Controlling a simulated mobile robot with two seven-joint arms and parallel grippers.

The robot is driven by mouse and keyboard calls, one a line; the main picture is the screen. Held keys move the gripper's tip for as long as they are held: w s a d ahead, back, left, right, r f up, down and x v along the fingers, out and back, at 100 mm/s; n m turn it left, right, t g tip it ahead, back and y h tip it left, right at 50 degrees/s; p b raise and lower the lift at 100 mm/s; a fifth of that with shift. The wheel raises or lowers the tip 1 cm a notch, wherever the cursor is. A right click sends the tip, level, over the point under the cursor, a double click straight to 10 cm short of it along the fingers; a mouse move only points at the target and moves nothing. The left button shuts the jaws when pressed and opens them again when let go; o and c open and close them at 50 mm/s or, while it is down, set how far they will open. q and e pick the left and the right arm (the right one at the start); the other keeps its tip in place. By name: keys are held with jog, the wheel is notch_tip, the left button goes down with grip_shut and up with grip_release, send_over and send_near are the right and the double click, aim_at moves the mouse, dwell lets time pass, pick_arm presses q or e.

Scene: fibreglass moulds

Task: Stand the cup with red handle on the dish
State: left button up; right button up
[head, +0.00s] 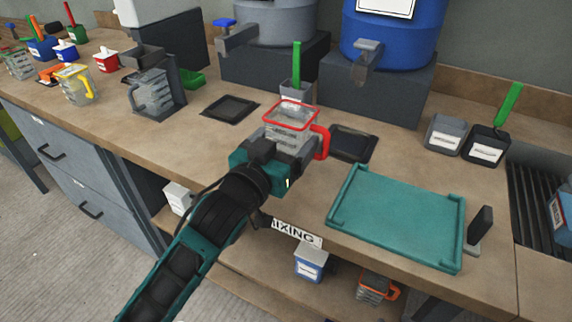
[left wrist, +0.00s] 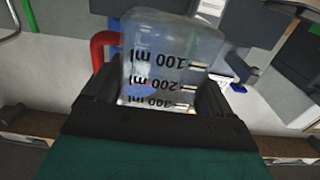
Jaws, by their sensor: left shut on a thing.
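The clear measuring cup with a red rim and red handle (head: 291,116) is upright in my left gripper (head: 287,148), over the counter's front part. In the left wrist view the cup (left wrist: 172,62), with black volume marks, sits between the two dark fingers of the gripper (left wrist: 158,98). Its red handle is on the left there. A flat black square dish (head: 354,145) lies on the counter just right of the cup, behind the red handle. A similar black square dish (head: 230,108) lies to the left. My right gripper is not in view.
A teal tray (head: 400,215) fills the right front of the counter. Blue (head: 395,30) and grey (head: 275,22) drums with taps stand behind. A clear jug (head: 152,93) and a yellow-handled cup (head: 76,85) stand left; grey and black containers (head: 486,146) stand right.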

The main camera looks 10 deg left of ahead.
pick_arm(q)
jog(key=shift+f+b, duration=0.6)
jog(key=shift+f, duration=1.85)
jog(key=o, duration=0.9)
